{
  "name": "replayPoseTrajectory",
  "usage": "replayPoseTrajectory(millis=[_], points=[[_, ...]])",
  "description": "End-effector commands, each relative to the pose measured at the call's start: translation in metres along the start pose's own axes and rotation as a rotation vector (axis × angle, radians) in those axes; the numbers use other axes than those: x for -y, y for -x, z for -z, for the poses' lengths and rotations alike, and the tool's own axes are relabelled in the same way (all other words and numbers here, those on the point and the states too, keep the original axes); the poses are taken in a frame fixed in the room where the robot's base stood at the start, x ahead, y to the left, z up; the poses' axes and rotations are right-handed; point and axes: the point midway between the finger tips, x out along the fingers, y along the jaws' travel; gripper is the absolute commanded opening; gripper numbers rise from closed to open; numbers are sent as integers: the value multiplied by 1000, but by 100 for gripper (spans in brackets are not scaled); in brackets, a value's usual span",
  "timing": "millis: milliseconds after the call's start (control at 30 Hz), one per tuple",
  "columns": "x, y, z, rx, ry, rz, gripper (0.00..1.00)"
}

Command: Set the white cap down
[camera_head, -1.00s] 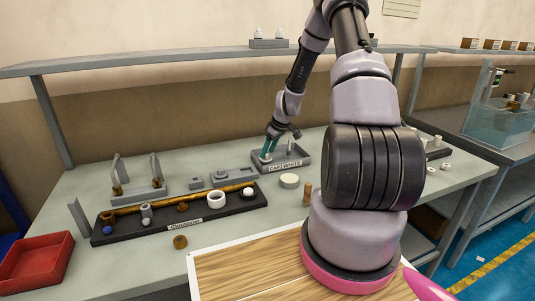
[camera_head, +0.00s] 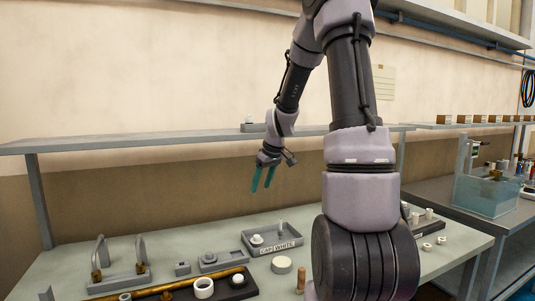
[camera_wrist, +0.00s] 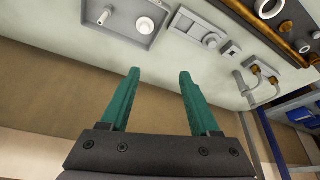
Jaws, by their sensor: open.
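My gripper (camera_head: 263,179) is open and empty, raised well above the bench, with its green fingers pointing down. It also shows in the wrist view (camera_wrist: 158,80), with nothing between its fingers. The white cap (camera_head: 257,239) sits in the grey tray labelled "CAP WHITE" (camera_head: 263,250), toward its left side; a thin peg stands beside it. In the wrist view the cap (camera_wrist: 145,25) lies in the tray (camera_wrist: 117,33), apart from the fingers.
A dark holder (camera_head: 237,286) with rings and a brass tube is at the front. A shelf (camera_head: 130,141) runs behind. A glass tank (camera_head: 487,190) is at right.

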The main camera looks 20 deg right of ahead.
Motion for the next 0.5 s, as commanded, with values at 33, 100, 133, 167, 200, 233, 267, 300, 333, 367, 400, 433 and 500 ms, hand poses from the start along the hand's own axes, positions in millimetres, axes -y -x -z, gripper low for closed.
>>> replayPoseTrajectory(millis=[33, 100, 133, 167, 200, 233, 267, 300, 333, 367, 400, 433, 500], points=[[14, 27, 2, -15, -31, -20, 63], [33, 59, -2, -30, -94, -37, 63], [41, 72, -4, -38, -122, -44, 63], [49, 85, -6, -47, -152, -49, 63], [60, 102, -11, -60, -190, -55, 63], [68, 114, -15, -70, -220, -58, 63], [76, 126, -19, -82, -252, -60, 63], [87, 142, -26, -98, -292, -61, 63], [94, 153, -31, -110, -325, -60, 63], [102, 164, -37, -123, -355, -58, 63], [112, 177, -45, -141, -399, -53, 63], [119, 186, -52, -153, -431, -48, 63], [135, 206, -68, -182, -504, -31, 63]])
